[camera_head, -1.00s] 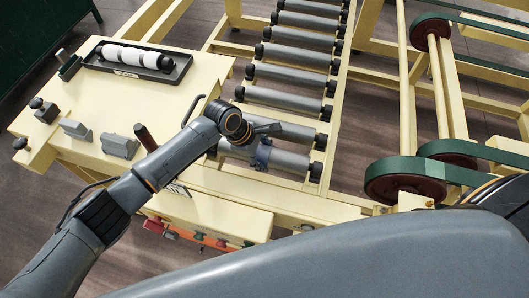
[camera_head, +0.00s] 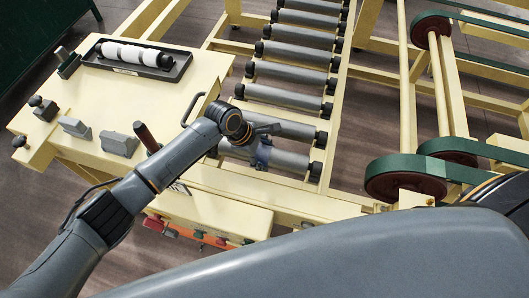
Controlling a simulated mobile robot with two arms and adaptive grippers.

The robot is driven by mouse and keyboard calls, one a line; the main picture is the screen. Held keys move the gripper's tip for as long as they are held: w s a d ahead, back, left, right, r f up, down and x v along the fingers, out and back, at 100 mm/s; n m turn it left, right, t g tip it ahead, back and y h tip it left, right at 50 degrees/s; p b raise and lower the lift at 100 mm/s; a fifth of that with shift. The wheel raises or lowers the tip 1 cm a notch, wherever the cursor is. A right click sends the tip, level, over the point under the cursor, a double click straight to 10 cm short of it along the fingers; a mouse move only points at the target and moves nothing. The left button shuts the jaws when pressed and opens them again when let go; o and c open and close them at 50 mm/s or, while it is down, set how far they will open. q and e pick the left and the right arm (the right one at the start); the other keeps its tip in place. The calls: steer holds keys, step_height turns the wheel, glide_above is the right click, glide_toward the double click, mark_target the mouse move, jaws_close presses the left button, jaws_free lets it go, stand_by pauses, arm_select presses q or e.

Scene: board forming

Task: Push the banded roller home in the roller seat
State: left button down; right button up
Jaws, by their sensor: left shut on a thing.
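A grey roller (camera_head: 289,162) with dark ends lies across the near end of the roller conveyor, between its cream side rails. My left gripper (camera_head: 262,153) is over the left part of this roller and shut on it; its wrist hides part of the roller and its left end. A bluish patch shows at the grip, and I cannot tell whether it is a band or part of the fingers. The seat under the roller's ends is mostly hidden. A white roller with dark rings (camera_head: 133,54) lies in a black tray (camera_head: 180,68) on the cream table. My right gripper is out of view.
Several grey rollers (camera_head: 290,68) run up the conveyor. The table (camera_head: 120,105) carries grey blocks (camera_head: 119,144) and a dark-red handle (camera_head: 146,136) close to my left forearm. Green belts on red wheels (camera_head: 405,186) stand at the right. Buttons line the front panel (camera_head: 222,240).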

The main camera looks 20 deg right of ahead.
arm_select(q)
steer(key=shift+d+f, duration=0.1)
steer(key=shift+f, duration=0.6)
steer(key=shift+c, duration=2)
jaws_free()
steer(key=shift+s+a+f+b, duration=0.1)
steer(key=shift+a+f+b, duration=0.1)
steer(key=shift+f+b, duration=0.1)
steer(key=v, duration=1.2)
steer(key=shift+d+r, duration=0.15)
steer(key=shift+r, duration=0.1)
